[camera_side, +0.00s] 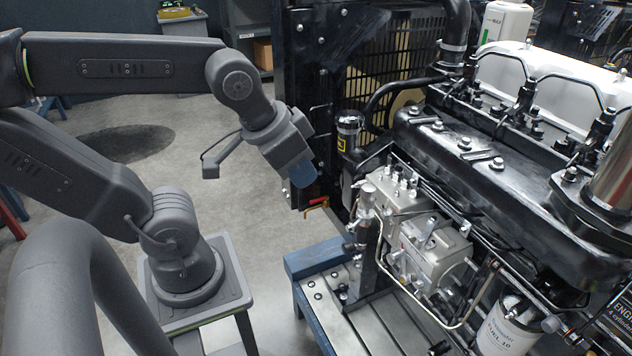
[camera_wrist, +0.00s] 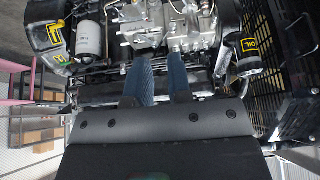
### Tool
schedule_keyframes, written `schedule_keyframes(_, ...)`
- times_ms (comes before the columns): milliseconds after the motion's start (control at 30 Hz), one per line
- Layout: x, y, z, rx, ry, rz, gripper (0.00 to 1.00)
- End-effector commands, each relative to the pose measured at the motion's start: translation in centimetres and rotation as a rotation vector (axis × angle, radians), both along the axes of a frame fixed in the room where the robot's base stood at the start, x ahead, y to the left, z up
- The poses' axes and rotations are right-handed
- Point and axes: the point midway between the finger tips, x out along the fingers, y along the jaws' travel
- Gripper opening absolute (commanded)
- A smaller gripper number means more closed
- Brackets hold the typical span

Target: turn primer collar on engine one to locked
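The engine (camera_side: 490,180) fills the right of the side view. A silver upright cylinder with a knob-like top (camera_side: 366,200), perhaps the primer with its collar, stands at the near left end of the grey fuel pump (camera_side: 430,245). Its locked or unlocked state cannot be read. My gripper (camera_side: 304,178) hangs in the air left of and above this cylinder, blue fingertips pointing down and right, touching nothing visible. In the wrist view my gripper (camera_wrist: 160,75) has its two blue fingers apart, with nothing between them. The metal pump body (camera_wrist: 135,35) lies beyond the fingertips; the collar cannot be made out there.
A black-and-silver oil filler with a yellow label (camera_side: 348,132) stands close right of my gripper. A red-handled valve (camera_side: 317,204) is below. A blue-framed metal stand (camera_side: 325,270) lies beneath the pump. A white filter (camera_side: 505,328) is lower right. Open floor lies left of the engine.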

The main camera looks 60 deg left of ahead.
Motion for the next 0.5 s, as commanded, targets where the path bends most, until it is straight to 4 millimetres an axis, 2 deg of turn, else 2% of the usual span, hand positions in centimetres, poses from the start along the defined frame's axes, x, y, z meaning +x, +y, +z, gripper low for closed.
schedule_keyframes(33,0.4,0.0,-0.2,0.003,0.024,0.014,0.14)
schedule_keyframes(200,2.8,-0.1,-1.7,0.04,0.145,0.134,0.0)
schedule_keyframes(367,5.8,-0.6,-4.1,0.127,0.237,0.29,0.0)
schedule_keyframes(500,8.5,-1.3,-6.8,0.227,0.26,0.42,0.0)
